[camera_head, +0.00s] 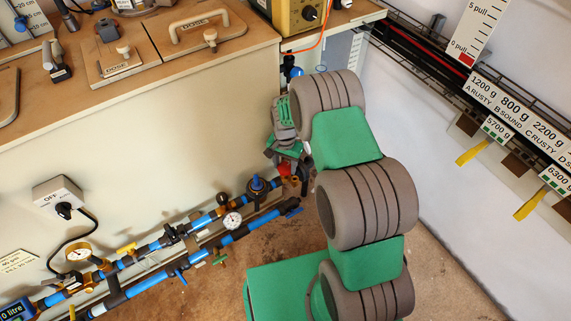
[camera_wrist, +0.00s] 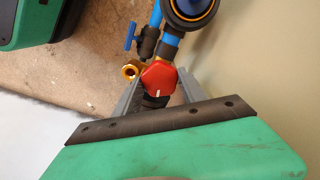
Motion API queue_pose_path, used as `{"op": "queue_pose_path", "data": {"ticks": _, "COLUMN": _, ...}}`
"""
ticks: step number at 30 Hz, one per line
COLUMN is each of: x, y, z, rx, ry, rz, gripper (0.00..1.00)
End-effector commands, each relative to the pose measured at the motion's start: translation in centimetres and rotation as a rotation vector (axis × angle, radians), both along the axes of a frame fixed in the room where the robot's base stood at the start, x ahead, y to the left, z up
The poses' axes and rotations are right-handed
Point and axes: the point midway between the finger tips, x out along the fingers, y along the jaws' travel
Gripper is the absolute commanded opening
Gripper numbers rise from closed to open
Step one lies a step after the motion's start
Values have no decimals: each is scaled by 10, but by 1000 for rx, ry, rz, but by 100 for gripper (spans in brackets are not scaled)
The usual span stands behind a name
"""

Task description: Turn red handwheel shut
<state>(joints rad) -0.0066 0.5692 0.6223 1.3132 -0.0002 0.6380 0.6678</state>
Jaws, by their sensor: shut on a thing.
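The red handwheel (camera_wrist: 158,76) sits between the two grey fingers of my gripper (camera_wrist: 158,90) in the wrist view. It has a small white mark on its face near its lower edge. The fingers are closed on it from both sides. In the head view a bit of the red handwheel (camera_head: 285,170) shows just below my gripper (camera_head: 292,160), at the right end of the pipework. My arm hides most of the area around it.
Blue pipes (camera_head: 238,232) with a pressure gauge (camera_head: 232,220) and valves run along the wall. A dark round fitting with a blue centre (camera_head: 258,186) stands close to the handwheel. A wooden bench (camera_head: 200,72) with boards lies above. A white wall (camera_head: 470,220) is at the right.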

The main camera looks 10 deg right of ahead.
Motion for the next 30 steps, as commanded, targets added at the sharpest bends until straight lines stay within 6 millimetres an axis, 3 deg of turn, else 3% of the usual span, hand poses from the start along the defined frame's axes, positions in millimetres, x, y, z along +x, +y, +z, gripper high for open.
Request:
{"op": "queue_pose_path", "data": {"ticks": 12, "x": 4, "y": 0, "z": 2, "rx": 1, "ry": -10, "rz": -194, "gripper": 8}}
{"op": "queue_pose_path", "data": {"ticks": 28, "x": 4, "y": 0, "z": 2, "rx": 1, "ry": -10, "rz": -219, "gripper": 8}}
{"op": "queue_pose_path", "data": {"ticks": 29, "x": 4, "y": 0, "z": 2, "rx": 1, "ry": -10, "rz": -219, "gripper": 50}}
{"op": "queue_pose_path", "data": {"ticks": 30, "x": 4, "y": 0, "z": 2, "rx": 1, "ry": -10, "rz": -219, "gripper": 54}}
